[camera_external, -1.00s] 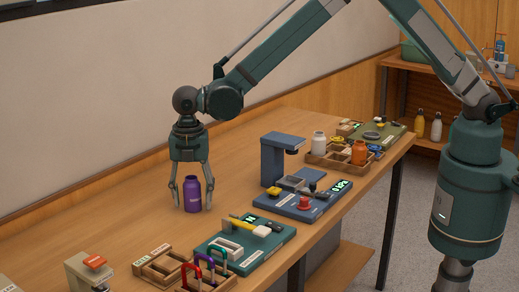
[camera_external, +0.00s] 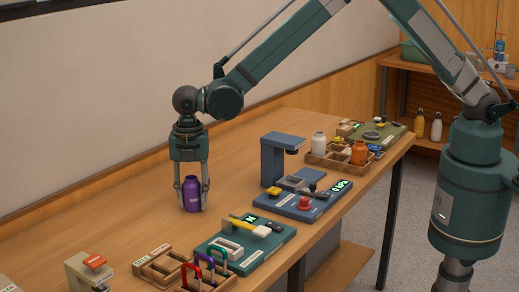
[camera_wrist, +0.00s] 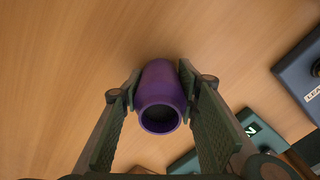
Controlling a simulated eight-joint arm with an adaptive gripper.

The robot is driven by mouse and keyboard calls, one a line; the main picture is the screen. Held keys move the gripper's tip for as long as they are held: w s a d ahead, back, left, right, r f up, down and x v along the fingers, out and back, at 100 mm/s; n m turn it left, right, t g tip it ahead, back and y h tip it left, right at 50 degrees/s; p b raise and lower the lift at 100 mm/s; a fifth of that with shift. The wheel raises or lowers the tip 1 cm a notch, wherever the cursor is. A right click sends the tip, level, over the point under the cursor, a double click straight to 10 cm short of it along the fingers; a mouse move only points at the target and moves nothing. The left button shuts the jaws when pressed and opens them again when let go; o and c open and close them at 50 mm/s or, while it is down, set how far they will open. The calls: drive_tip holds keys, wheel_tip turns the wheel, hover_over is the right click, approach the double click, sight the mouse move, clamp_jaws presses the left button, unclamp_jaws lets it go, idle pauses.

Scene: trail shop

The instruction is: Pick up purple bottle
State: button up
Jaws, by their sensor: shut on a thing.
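The purple bottle (camera_external: 192,193) stands upright on the wooden table, near the wall side. My gripper (camera_external: 192,203) points straight down over it, with one finger on each side of its body. In the wrist view the purple bottle (camera_wrist: 160,98) sits between the two finger pads of my gripper (camera_wrist: 160,88), its dark open mouth facing the camera. The pads touch its sides, so the gripper is shut on it. The bottle's base appears to rest on the table.
A teal board (camera_external: 275,246) with a yellow-handled tool lies right of the bottle. A blue press-like stand (camera_external: 271,162) is farther back. A wooden crate (camera_external: 320,158) holds white and orange bottles. Padlocks (camera_external: 205,262) stand in front. The table left of the bottle is clear.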

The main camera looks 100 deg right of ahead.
sight(191, 177)
drive_tip(key=shift+r, duration=0.1)
wheel_tip(191, 177, up, 10)
drive_tip(key=shift+f, duration=0.1)
idle(0.5)
idle(0.6)
